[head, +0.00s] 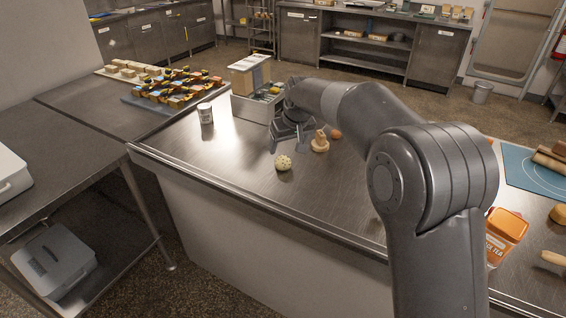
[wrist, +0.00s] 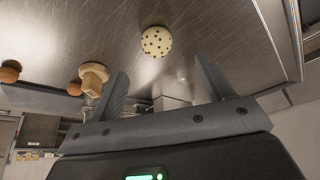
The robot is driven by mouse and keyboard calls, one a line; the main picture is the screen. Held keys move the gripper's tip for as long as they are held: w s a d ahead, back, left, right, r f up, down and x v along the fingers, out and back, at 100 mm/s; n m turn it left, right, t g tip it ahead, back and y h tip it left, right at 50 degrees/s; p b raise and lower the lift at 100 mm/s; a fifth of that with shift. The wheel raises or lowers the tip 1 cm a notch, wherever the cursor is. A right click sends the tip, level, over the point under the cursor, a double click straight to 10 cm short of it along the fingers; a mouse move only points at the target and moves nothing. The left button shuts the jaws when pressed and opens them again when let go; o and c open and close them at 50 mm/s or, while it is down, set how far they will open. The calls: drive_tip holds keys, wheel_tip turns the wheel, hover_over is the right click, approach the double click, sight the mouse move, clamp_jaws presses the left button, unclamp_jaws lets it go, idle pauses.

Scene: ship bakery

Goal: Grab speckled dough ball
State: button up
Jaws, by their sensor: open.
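The speckled dough ball (head: 283,162) is pale with dark specks and sits on the steel counter near its front edge. It also shows in the wrist view (wrist: 156,42), beyond the fingertips and roughly midway between them. My gripper (head: 291,147) is open and empty, above the counter and a little behind the ball in the head view. Its two fingers (wrist: 162,80) are spread apart in the wrist view and do not touch the ball.
A wooden piece (head: 320,142) stands close right of my gripper, with a small brown ball (head: 336,134) beside it. An orange-lidded tea tub (head: 504,228) is at right. The counter left of the ball is clear.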

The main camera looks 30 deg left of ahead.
sight(284, 158)
drive_tip(key=x, duration=0.4)
drive_tip(key=shift+f, duration=0.1)
drive_tip(key=shift+w+x, duration=0.2)
drive_tip(key=shift+x, duration=1.25)
drive_tip(key=shift+w+x, duration=0.2)
drive_tip(key=shift+x, duration=1.2)
drive_tip(key=shift+c, duration=0.4)
drive_tip(key=c, duration=1)
drive_tip(key=shift+r, duration=0.25)
